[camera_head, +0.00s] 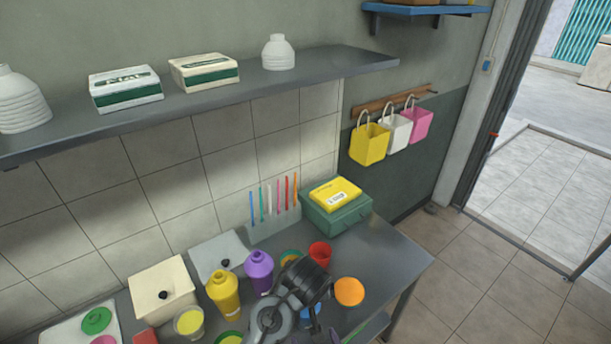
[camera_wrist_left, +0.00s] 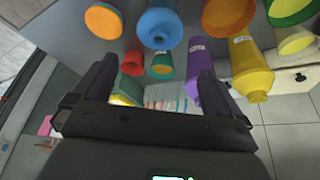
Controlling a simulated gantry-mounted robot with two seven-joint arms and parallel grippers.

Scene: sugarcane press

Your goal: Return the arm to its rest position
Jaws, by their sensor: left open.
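My left gripper (camera_wrist_left: 156,70) is open and empty in the left wrist view, its two dark fingers spread apart. In the head view the dark end of my arm (camera_head: 303,283) is over the metal table (camera_head: 385,262), among the cups. A red cup (camera_head: 320,252) and an orange cup (camera_head: 349,291) are beside it. A purple bottle (camera_head: 259,272) and a yellow bottle (camera_head: 223,294) stand to its left. A blue cup (camera_wrist_left: 160,27) shows in the wrist view and is partly hidden by my arm in the head view. My right gripper is not seen.
A green box (camera_head: 335,215) with a yellow pack on top (camera_head: 336,194) stands at the table's back right. Colored straws (camera_head: 270,200) stand against the wall. A shelf (camera_head: 330,68) runs above. Floor is free right of the table.

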